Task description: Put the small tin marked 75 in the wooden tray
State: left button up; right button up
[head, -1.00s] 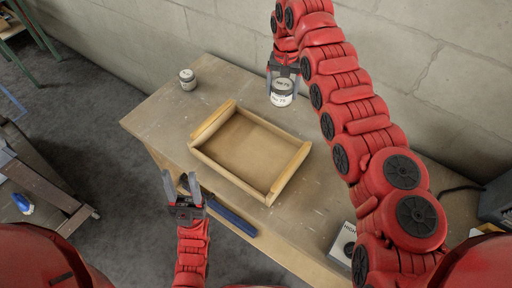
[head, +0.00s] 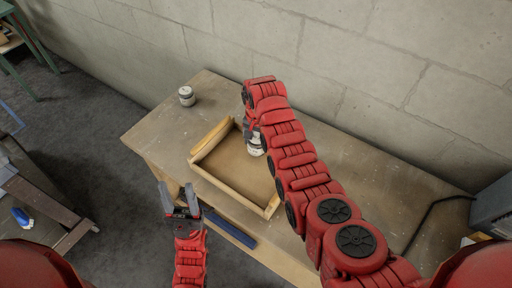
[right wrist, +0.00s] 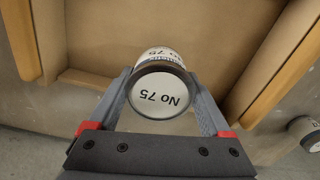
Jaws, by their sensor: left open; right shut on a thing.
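The small tin (head: 255,147) is white with a grey rim, and its lid reads No 75 in the right wrist view (right wrist: 160,97). My right gripper (head: 250,130) is shut on it, one finger on each side, mostly hidden by my arm in the head view. The wooden tray (head: 228,191) lies on the bench. The tin shows over the tray's inside, near its back side; I cannot tell its height above the floor of the tray. My left gripper (head: 178,196) is open and empty in front of the bench, left of the tray.
Another tin (head: 187,96) stands on the bench at the back left, clear of the tray. A blue bar (head: 230,229) lies along the bench's front edge. A concrete block wall (head: 330,60) rises behind. A grey box (head: 493,208) is at the far right.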

aim_at(257, 148)
jog(key=shift+s+f, duration=0.1)
jog(key=shift+f, duration=1.75)
jog(key=shift+f, duration=0.1)
jog(key=shift+f, duration=0.15)
jog(key=o, duration=1.4)
